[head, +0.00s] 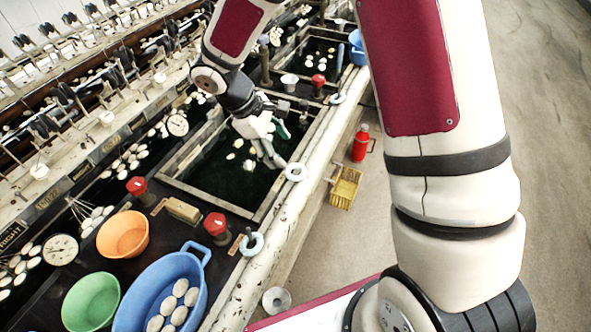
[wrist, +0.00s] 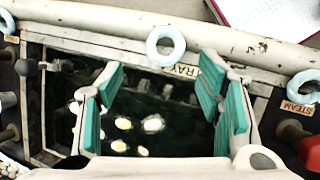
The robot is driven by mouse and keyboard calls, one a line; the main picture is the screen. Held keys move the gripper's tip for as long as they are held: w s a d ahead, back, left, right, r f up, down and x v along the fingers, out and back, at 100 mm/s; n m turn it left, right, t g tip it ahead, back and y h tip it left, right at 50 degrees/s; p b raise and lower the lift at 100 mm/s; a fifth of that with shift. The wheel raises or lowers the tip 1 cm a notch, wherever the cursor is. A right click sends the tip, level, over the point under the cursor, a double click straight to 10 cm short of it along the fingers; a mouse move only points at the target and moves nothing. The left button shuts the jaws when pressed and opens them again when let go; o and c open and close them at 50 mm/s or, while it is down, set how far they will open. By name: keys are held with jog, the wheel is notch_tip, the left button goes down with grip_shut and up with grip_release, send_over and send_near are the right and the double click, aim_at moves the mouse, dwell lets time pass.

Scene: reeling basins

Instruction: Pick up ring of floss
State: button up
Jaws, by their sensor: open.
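A pale blue-white ring of floss (head: 296,171) lies on the pale front rail of the basins, beside the middle basin. It also shows in the wrist view (wrist: 165,46), whole and unobstructed, beyond the fingertips. Similar rings lie further along the rail, one nearer (head: 251,244) and one farther (head: 338,98). My gripper (head: 278,148) is over the middle basin, left of the middle ring in the head view and apart from it. Its green-padded fingers (wrist: 162,95) are spread wide in the wrist view, with nothing between them but the view of the basin below.
Dark water with several white cocoons fills the basin (head: 187,187). Red knobs (head: 215,224) stand up along the rail side. A blue tub (head: 186,262), an orange bowl (head: 123,235) and a green bowl (head: 91,301) stand nearer. A yellow crate (head: 345,187) and red flask (head: 361,143) are on the floor.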

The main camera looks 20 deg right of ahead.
aim_at(293, 166)
jog(key=p+x, duration=0.1)
jog(key=x, duration=0.7)
jog(key=shift+f, duration=0.45)
jog(key=c, duration=0.6)
